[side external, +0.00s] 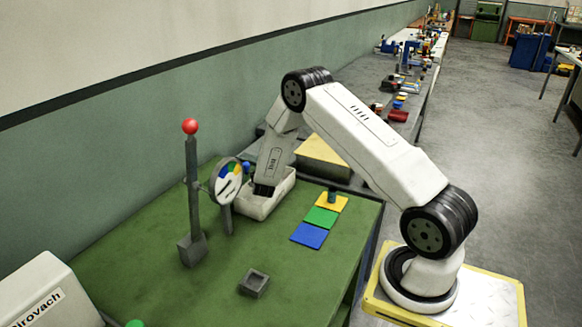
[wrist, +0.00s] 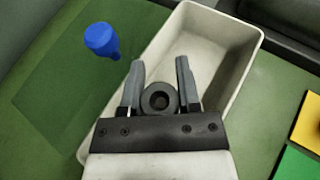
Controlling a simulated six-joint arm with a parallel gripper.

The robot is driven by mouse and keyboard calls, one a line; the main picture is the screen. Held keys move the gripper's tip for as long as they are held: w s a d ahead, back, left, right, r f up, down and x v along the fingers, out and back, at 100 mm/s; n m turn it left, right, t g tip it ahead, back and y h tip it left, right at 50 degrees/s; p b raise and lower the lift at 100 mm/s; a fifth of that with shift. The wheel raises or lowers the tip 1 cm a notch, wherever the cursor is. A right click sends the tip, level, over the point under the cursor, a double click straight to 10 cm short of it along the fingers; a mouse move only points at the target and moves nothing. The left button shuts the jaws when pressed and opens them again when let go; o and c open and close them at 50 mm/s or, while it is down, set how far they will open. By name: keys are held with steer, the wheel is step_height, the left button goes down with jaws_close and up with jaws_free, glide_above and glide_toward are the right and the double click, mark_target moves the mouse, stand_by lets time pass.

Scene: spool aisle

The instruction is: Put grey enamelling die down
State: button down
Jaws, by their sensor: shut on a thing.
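The grey enamelling die (wrist: 147,98) shows in the wrist view as a dark grey round piece with a hole in its middle. My gripper (wrist: 160,62) is shut on it, one finger on each side. Below them is a whitish open tray (wrist: 222,22), and its visible floor is empty. In the side external view my gripper (side external: 264,188) points down into or just above the tray (side external: 258,211). The die is hidden there, and I cannot tell whether it touches the tray floor.
A blue peg (wrist: 101,39) stands left of the tray. A round coloured dial (side external: 228,181) and a grey post with a red ball (side external: 190,126) stand close by. Yellow, green (side external: 320,218) and blue (side external: 309,236) tiles lie right. A grey recessed block (side external: 254,283) sits in front.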

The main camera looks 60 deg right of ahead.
steer(key=shift+f, duration=0.65)
steer(key=shift+f, duration=0.7)
steer(key=c, duration=0.6)
jaws_free()
steer(key=shift+s, duration=0.1)
steer(key=shift+r, duration=0.55)
steer(key=shift+s+a+r, duration=0.15)
steer(key=shift+a, duration=0.05)
steer(key=v, duration=1.1)
steer(key=shift+s+a+r, duration=0.1)
steer(key=shift+a+r, duration=0.05)
steer(key=shift+a, duration=0.05)
